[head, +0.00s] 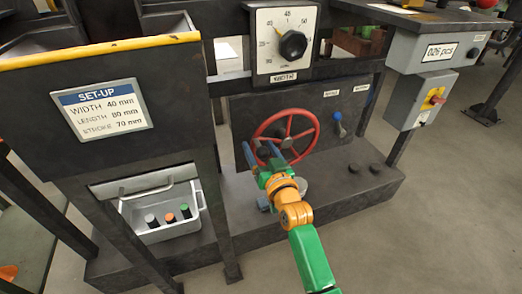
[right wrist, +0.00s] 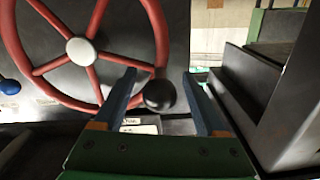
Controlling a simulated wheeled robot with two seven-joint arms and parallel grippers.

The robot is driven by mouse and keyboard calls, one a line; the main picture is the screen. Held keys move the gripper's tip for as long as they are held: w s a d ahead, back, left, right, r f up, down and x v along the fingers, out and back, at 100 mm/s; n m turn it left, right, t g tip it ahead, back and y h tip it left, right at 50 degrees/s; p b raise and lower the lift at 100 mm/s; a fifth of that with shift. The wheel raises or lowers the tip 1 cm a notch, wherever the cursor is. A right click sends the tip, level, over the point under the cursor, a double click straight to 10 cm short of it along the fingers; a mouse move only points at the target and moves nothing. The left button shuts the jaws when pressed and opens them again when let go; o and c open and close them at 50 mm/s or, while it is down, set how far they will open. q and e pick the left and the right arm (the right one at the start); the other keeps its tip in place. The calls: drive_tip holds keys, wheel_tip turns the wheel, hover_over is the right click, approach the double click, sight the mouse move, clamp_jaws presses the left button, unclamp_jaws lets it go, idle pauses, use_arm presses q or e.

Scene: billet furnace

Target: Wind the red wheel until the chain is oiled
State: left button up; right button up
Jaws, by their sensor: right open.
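The red wheel (head: 311,132) stands on the dark panel, with several spokes and a pale hub in the right wrist view (right wrist: 82,51). A black knob (right wrist: 159,95) sits on its rim. My right gripper (head: 259,152) is at the left lower side of the wheel. Its fingers are open, one on each side of the knob in the right wrist view (right wrist: 162,78); I cannot tell whether either touches it. My left gripper is not in view. I cannot make out the chain.
A blue-handled lever (head: 338,122) is right of the wheel. Above is a dial (head: 291,44) marked WIDTH. A tray (head: 165,232) with several small cylinders sits at lower left. A switch box (head: 421,99) hangs at right. Dark frame legs stand close to the wheel's left.

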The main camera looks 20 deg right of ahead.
clamp_jaws()
idle(0.5)
idle(1.0)
